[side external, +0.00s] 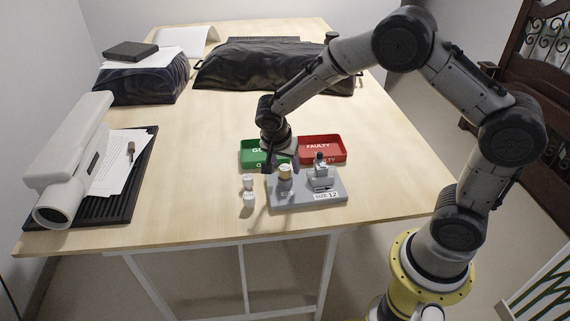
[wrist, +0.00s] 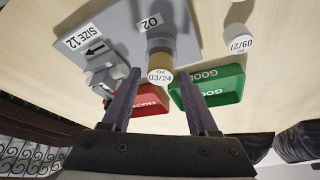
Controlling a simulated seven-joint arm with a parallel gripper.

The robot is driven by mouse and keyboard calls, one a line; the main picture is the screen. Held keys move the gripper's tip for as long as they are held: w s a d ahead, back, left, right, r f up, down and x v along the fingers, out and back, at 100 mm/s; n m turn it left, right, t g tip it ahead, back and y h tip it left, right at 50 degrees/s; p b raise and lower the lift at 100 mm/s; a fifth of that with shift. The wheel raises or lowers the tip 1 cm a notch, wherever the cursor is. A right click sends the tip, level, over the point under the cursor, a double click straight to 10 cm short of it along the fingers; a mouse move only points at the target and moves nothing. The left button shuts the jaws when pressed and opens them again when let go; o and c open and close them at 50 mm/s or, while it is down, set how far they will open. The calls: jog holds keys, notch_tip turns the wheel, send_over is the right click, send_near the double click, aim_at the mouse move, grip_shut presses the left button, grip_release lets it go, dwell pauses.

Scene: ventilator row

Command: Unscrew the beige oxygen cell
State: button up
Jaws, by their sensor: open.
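The beige oxygen cell (side external: 285,172) stands upright on a grey block (side external: 305,201) beside an "O2" label. In the wrist view the cell (wrist: 161,56) shows its white round top marked "O2 03/24". My gripper (side external: 281,163) is open and empty at the cell. In the wrist view its two dark fingers lie on either side of the cell, with gaps showing. Whether the fingertips reach down beside the cell's body is unclear.
A green "GOOD" tray (side external: 249,158) and a red "FAULTY" tray (side external: 328,149) sit behind the block. A grey fitting (side external: 321,179) stands on the block near "SIZE 12". Two white cells (side external: 249,199) stand left of the block.

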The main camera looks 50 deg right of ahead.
jog(key=m+g, duration=0.1)
jog(key=m, duration=0.3)
jog(key=shift+w+g, duration=0.1)
jog(key=shift+g, duration=0.2)
jog(key=m+g, duration=0.1)
jog(key=m, duration=0.3)
jog(key=shift+m+g, duration=0.4)
jog(key=shift+c, duration=0.3)
grip_shut()
jog(key=n+t, duration=0.1)
jog(key=n, duration=0.2)
jog(key=n+t, duration=0.1)
jog(key=n, duration=0.2)
